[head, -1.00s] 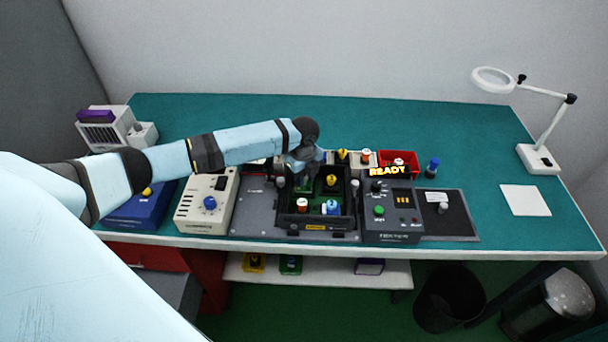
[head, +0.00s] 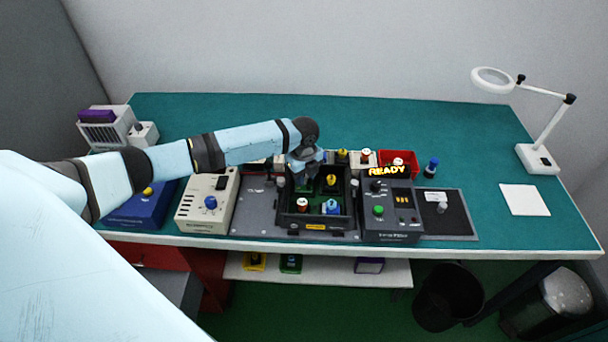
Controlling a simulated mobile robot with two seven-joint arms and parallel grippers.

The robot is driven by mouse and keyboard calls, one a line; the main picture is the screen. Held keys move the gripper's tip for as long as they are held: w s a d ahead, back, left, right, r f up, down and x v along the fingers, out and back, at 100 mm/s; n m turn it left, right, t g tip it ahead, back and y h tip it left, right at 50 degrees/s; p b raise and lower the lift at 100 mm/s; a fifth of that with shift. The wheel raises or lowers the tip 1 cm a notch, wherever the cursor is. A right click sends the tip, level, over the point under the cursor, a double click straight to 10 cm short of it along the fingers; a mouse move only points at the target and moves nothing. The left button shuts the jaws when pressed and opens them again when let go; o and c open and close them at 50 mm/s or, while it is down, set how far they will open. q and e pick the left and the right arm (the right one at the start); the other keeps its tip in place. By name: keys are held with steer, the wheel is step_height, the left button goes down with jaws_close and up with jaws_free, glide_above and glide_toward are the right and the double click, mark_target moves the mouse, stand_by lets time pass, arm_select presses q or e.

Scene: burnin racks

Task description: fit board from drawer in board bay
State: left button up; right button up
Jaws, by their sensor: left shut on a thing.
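My left gripper (head: 304,172) reaches in from the left, pointing down over the back left part of a black open-topped bay frame (head: 316,226). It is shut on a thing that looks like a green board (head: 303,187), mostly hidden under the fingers. I cannot tell whether the board is fully seated. In the bay, other boards show a yellow knob (head: 331,180), a red-and-white knob (head: 302,204) and a blue knob (head: 332,206). A red drawer front (head: 150,257) shows below the table at left, partly hidden by my arm. My right gripper is not in view.
A cream box (head: 207,205) stands left of the bay, and a dark control box (head: 391,215) with a READY sign stands right. Behind are a red bin (head: 400,157) and small knobbed parts. The green tabletop (head: 450,125) is clear at the back right.

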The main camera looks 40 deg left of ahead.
arm_select(q)
steer(key=shift+f, duration=0.35)
stand_by(0.6)
steer(key=shift+f+p, duration=0.15)
steer(key=shift+p, duration=0.2)
stand_by(0.4)
steer(key=o, duration=1)
